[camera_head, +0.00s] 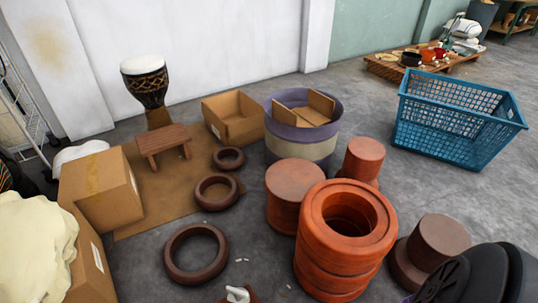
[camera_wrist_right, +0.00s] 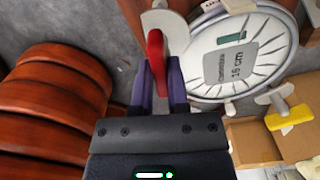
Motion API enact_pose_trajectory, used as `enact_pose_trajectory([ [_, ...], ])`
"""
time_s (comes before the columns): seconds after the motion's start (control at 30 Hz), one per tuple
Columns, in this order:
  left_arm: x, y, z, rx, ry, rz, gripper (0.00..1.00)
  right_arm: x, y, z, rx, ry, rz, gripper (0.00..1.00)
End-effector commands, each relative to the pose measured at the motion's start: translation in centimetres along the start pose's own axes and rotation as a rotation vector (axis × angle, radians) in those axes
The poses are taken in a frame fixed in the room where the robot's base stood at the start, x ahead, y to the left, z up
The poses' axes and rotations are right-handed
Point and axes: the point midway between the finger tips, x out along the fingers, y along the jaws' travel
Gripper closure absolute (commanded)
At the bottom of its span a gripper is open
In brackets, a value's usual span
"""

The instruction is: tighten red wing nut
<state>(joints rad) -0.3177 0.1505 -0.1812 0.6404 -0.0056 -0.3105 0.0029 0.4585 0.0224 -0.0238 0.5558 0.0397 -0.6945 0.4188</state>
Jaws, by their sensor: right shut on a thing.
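The red wing nut (camera_wrist_right: 156,58) shows in the right wrist view, upright between the two purple fingers of my right gripper (camera_wrist_right: 160,75), which is shut on it. Its top meets a pale grey rounded metal plate (camera_wrist_right: 165,27) beside a white round drum head (camera_wrist_right: 243,50) with dark radial lines and a grey label reading "16 cm". A yellow wing nut (camera_wrist_right: 291,119) sits on another metal piece to the right, apart from the gripper. In the head view, dark parts of my right arm show at the lower right, but its fingers and the red wing nut do not. My left gripper is not in view.
Stacked orange-red wooden rings (camera_head: 345,225) and a brown cylinder (camera_head: 440,240) stand near my arm. Wooden rings (camera_head: 196,252), cardboard boxes (camera_head: 100,188), a goblet drum (camera_head: 146,82) and a blue crate (camera_head: 455,120) stand around. Grey floor is open at centre right.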

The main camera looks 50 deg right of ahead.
Motion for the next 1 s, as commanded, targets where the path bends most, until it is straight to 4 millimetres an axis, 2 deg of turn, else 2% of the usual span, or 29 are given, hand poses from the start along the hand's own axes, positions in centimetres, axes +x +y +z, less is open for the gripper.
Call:
enact_pose_trajectory([
  [0.03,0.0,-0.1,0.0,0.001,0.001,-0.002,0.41,0.0,0.0,0.1,0.0,-0.001,0.0,0.79],
  [0.2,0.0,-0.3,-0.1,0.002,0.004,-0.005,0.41,0.0,0.0,0.0,-0.001,-0.001,0.0,0.46],
  [0.47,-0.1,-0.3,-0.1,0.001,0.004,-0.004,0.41,-0.1,0.0,0.0,-0.001,0.0,0.0,0.46],
  [0.57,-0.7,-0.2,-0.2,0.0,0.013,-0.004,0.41,-0.8,0.0,-0.1,-0.001,0.003,-0.001,0.46],
  [0.63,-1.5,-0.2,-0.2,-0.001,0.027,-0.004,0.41,-2.0,-0.1,-0.2,-0.001,0.006,-0.003,0.46],
  [0.7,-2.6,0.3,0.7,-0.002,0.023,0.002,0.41,-3.7,-0.1,-0.3,-0.001,0.009,-0.004,0.46],
  [0.9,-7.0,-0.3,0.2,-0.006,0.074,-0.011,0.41,-9.2,-0.2,-0.3,-0.001,0.01,-0.005,0.46],
  [1.0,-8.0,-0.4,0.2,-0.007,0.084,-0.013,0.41,-10.4,-0.1,-0.2,-0.001,0.006,-0.003,0.46],
])
